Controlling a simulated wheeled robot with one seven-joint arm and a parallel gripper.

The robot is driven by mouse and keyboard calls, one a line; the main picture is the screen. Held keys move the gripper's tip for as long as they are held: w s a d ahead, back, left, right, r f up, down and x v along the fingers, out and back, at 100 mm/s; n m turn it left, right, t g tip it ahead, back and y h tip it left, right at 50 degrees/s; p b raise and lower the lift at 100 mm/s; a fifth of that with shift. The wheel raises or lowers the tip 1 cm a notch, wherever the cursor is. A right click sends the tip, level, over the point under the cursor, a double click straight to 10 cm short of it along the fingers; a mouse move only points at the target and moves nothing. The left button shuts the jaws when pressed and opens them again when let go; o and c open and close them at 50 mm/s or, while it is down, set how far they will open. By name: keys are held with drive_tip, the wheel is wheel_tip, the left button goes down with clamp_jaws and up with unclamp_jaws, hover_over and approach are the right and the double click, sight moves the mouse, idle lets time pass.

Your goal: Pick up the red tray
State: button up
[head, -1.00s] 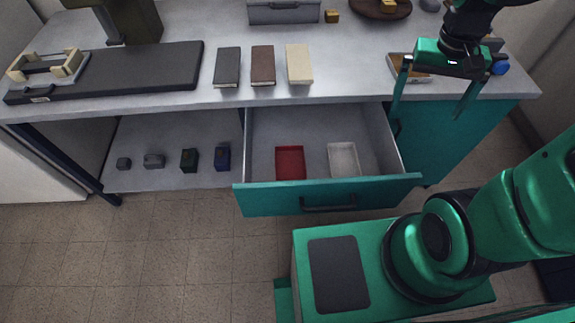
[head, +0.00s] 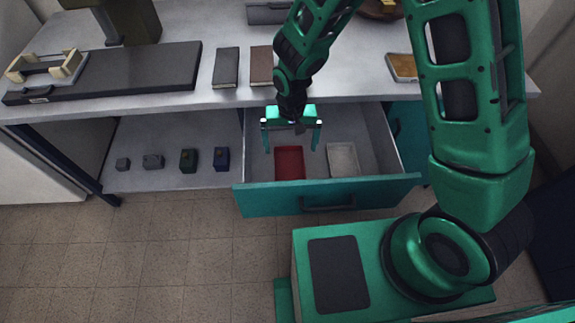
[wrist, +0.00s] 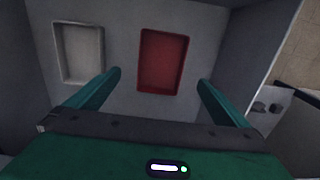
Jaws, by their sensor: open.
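The red tray (head: 289,163) lies flat and empty in the open drawer, left of the white tray (head: 343,159). In the wrist view the red tray (wrist: 162,62) lies beyond my fingertips, roughly centred between them, and the white tray (wrist: 80,53) is to its left. My gripper (head: 291,150) is open and empty, pointing down above the drawer. Its two fingers also show in the wrist view (wrist: 158,78), one on each side of the red tray's lower part. I see no contact between the fingers and the tray.
The open drawer (head: 260,200) has raised walls around both trays. The worktop (head: 190,103) edge lies just behind my gripper, with books (head: 226,68) on it. Several small blocks stand on the lower shelf (head: 135,178) to the left.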

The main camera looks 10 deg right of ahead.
sight(290, 167)
drive_tip(key=shift+a+f, duration=0.1)
drive_tip(key=shift+f, duration=4.8)
drive_tip(key=c, duration=1.2)
